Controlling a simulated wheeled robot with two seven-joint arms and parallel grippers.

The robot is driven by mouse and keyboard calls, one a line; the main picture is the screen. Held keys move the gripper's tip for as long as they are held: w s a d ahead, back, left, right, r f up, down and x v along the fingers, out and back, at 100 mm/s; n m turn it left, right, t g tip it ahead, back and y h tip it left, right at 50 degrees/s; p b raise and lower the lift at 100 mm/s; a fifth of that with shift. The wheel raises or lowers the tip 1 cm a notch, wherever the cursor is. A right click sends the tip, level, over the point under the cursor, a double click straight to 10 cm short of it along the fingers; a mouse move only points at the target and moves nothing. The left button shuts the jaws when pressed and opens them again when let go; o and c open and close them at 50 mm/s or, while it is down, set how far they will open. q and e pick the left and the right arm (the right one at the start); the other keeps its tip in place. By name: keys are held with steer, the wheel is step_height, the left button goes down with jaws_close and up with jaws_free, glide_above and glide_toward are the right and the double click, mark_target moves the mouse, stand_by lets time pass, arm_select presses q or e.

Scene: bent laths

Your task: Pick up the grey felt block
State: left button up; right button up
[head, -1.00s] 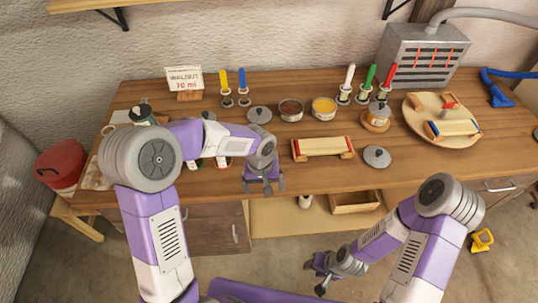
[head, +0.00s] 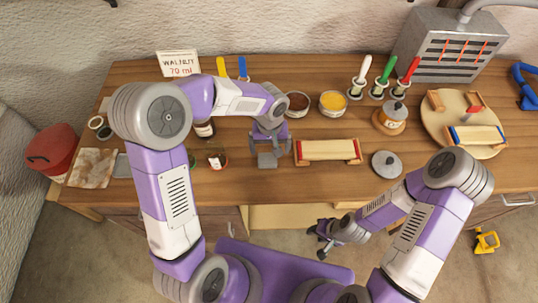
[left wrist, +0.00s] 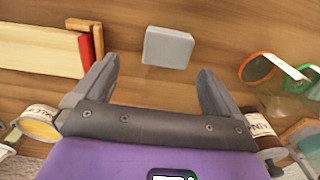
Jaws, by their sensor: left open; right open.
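The grey felt block (head: 267,160) lies flat on the wooden table, left of the red-ended lath stand. In the left wrist view the block (left wrist: 167,47) shows whole, just beyond the fingertips and between their lines. My left gripper (head: 270,147) is open and empty above the table, close to the block; its fingers (left wrist: 158,70) do not appear to touch it. My right gripper (head: 322,240) is open and empty, low in front of the table's front edge, away from the block.
The lath stand (head: 328,151) is close on the right of the block. Glass jars (head: 217,158) stand to its left, and tins of brown (head: 297,103) and yellow (head: 333,102) stuff behind. A grey lid (head: 385,163) lies further right. The table between the block and front edge is clear.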

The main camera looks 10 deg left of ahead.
mark_target(267, 158)
arm_select(q)
steer(key=f, duration=0.2)
steer(key=s+f+b, duration=0.1)
steer(key=f, duration=0.2)
steer(key=shift+s+a+f, duration=0.15)
steer(key=shift+a+f, duration=0.05)
steer(key=shift+f, duration=0.1)
steer(key=c, duration=1)
steer(key=shift+c, duration=0.2)
steer(key=shift+r, duration=0.1)
step_height(267, 158, up, 10)
steer(key=shift+p, duration=1)
